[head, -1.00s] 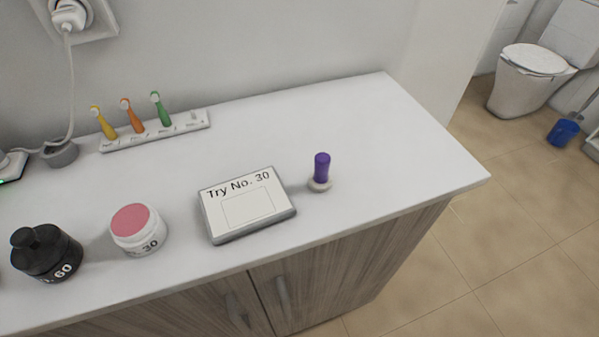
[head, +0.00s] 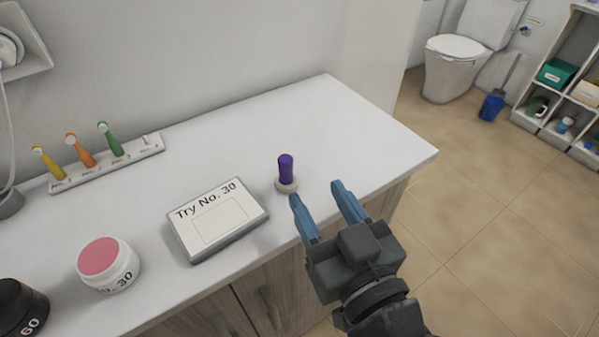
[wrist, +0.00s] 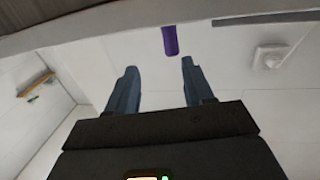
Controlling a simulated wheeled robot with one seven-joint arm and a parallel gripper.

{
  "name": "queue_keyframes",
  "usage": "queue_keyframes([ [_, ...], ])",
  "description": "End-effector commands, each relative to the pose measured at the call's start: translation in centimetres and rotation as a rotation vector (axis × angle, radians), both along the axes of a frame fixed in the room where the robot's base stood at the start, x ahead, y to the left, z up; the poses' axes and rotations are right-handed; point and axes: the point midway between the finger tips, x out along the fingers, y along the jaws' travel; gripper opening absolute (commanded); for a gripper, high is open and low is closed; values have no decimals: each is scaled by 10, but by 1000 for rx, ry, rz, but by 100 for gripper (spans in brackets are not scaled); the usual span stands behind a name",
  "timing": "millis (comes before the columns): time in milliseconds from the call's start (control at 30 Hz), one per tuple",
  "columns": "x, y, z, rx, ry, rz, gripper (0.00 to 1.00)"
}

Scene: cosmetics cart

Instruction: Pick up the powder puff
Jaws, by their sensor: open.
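The powder puff, with a purple upright handle (head: 286,169) and a pale round base (head: 287,186), stands on the white countertop in the head view. Its purple handle also shows at the top middle of the wrist view (wrist: 170,41). My gripper (head: 319,199) has two blue fingers, spread apart with nothing between them. It is at the counter's front edge, just to the right of and nearer than the puff, not touching it. In the wrist view the puff's handle lies beyond the fingertips (wrist: 159,66), between their lines.
A "Try No. 30" board (head: 217,219) lies left of the puff. A pink-topped jar (head: 107,265) and a black jar (head: 20,308) stand farther left. A rack (head: 110,166) holds yellow, orange and green handled items. The counter right of the puff is clear.

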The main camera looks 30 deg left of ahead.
Motion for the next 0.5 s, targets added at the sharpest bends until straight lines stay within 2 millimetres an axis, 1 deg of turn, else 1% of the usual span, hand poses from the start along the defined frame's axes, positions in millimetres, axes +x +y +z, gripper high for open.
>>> queue_keyframes([
  [33,0,7,5,5,-7,17,52],
  [100,1,14,8,5,-10,29,52],
  [433,15,44,11,5,-10,32,52],
  [500,18,54,12,5,-11,33,52],
])
